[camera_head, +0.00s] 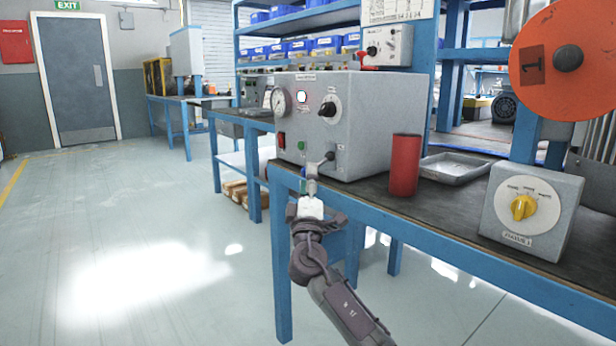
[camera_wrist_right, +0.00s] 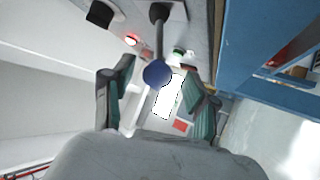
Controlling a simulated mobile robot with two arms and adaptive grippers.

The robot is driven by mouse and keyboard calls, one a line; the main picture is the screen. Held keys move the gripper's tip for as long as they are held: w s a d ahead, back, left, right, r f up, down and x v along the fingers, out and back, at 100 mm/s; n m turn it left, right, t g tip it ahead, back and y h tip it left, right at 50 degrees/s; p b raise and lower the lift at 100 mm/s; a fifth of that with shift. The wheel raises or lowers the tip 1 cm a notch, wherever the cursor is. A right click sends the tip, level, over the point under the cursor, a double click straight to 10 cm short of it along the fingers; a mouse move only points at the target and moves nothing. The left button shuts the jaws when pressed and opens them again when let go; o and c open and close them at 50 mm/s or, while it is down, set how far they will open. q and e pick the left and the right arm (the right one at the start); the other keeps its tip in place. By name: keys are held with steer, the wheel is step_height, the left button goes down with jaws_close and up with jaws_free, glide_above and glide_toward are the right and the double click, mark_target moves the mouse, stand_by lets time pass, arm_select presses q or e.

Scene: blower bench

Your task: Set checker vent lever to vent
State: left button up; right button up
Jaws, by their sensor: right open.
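The checker is a grey box (camera_head: 370,125) on the blue-framed bench, with a gauge, a black knob and small lights on its front. Its vent lever (camera_head: 328,158) sticks out low on the front and ends in a dark ball. In the right wrist view the lever's ball (camera_wrist_right: 157,74) lies between my two fingers, with its shaft running up to a dark plate. My right gripper (camera_head: 312,182) is in front of the lever. It is open in the wrist view (camera_wrist_right: 160,93), with a gap on both sides of the ball. The lever's label is not readable. My left gripper is out of view.
A red cylinder (camera_head: 405,165) stands right of the checker, near a shallow metal tray (camera_head: 458,168). A grey switch box with a yellow knob (camera_head: 523,207) and an orange reel (camera_head: 565,60) are farther right. The floor at left is clear.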

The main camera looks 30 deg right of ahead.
steer(key=v, duration=1)
steer(key=shift+f, duration=0.15)
steer(key=shift+s+a, duration=0.1)
steer(key=shift+a, duration=0.05)
